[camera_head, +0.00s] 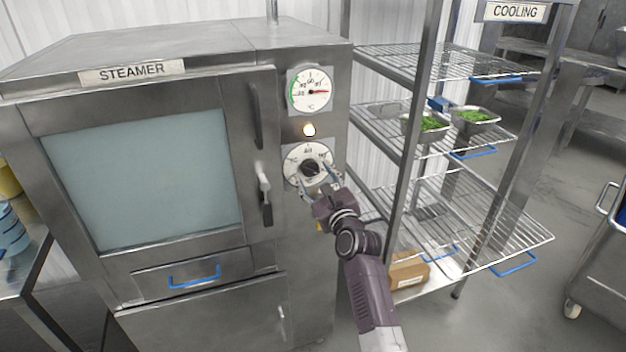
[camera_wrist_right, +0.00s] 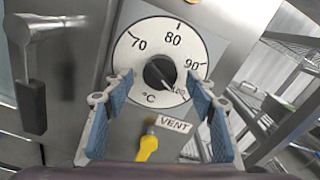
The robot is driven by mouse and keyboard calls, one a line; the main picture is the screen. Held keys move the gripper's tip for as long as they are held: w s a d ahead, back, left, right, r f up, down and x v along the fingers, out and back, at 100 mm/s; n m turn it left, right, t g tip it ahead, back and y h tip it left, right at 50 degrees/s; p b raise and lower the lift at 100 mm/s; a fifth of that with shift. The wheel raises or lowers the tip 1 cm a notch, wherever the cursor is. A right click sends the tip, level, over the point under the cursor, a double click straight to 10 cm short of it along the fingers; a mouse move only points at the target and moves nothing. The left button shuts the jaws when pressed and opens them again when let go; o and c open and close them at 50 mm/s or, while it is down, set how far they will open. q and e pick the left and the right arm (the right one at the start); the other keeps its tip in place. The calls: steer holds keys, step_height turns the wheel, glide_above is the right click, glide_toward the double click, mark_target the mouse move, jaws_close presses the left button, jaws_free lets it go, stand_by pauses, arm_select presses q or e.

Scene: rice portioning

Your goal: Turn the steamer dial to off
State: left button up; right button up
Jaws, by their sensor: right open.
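The steamer (camera_head: 150,180) is a large steel cabinet with its door shut. Its black dial knob (camera_head: 310,168) sits on a round white scale below a small lit lamp (camera_head: 309,130). In the right wrist view the knob (camera_wrist_right: 160,73) shows between my fingers, with its pointer toward the lower right, near the 100 mark. My right gripper (camera_head: 318,180) is in front of the dial. Its blue-padded fingers (camera_wrist_right: 158,95) are open on either side of the knob, with nothing between them gripped. My left gripper is not in view.
A temperature gauge (camera_head: 311,91) is above the lamp. The door handle (camera_head: 264,190) is left of the dial. A yellow vent lever (camera_wrist_right: 148,147) sits below it. A wire rack (camera_head: 430,150) with green-filled pans (camera_head: 474,116) stands close on the right.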

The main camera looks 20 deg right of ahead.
steer(key=shift+w+r, duration=0.1)
steer(key=shift+w, duration=0.55)
steer(key=shift+c, duration=0.4)
steer(key=c, duration=1)
steer(key=shift+c, duration=0.2)
